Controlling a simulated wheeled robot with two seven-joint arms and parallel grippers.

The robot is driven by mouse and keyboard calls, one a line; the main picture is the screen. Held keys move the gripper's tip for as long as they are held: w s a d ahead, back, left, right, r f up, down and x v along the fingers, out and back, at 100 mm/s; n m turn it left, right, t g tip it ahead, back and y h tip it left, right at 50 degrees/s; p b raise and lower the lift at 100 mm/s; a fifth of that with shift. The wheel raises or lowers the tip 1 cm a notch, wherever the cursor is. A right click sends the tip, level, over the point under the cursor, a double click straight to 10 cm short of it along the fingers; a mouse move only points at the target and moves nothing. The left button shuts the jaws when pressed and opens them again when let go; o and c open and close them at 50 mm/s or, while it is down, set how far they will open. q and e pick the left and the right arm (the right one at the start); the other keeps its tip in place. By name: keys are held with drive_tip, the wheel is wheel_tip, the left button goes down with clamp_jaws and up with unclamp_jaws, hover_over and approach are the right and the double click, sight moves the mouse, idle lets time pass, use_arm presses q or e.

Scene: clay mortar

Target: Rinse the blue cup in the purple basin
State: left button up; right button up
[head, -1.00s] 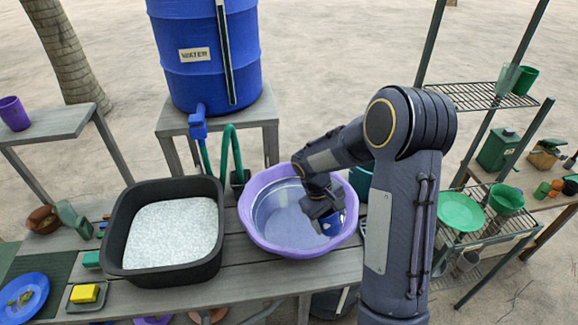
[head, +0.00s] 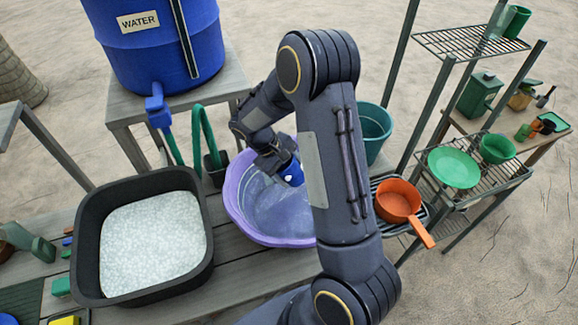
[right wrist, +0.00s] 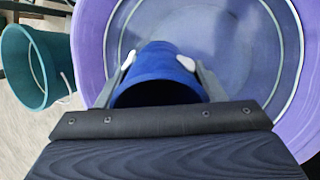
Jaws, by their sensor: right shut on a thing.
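The purple basin (head: 240,213) sits on the grey bench and holds water with pale streaks on its surface. My right gripper (head: 278,160) is over the basin's far side, shut on the blue cup (head: 291,173). In the right wrist view the fingers (right wrist: 160,60) press the blue cup (right wrist: 158,62) from both sides. Its dark open mouth faces my wrist and its body points into the basin (right wrist: 92,45). I cannot tell how deep the cup is in the water. My left gripper is not in view.
A black tub (head: 88,235) of white grains stands left of the basin. The blue water barrel (head: 150,50) with a tap is behind. A teal bucket (head: 374,132) is right of the basin, and an orange pan (head: 397,200) lies on a rack. Shelves stand at right.

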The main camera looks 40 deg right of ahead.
wheel_tip(320, 180, down, 14)
drive_tip(key=b, duration=0.9)
drive_tip(key=shift+f, duration=0.25)
drive_tip(key=shift+f, duration=0.2)
drive_tip(key=shift+f+b, duration=0.4)
drive_tip(key=shift+b, duration=0.2)
drive_tip(key=shift+r, duration=0.15)
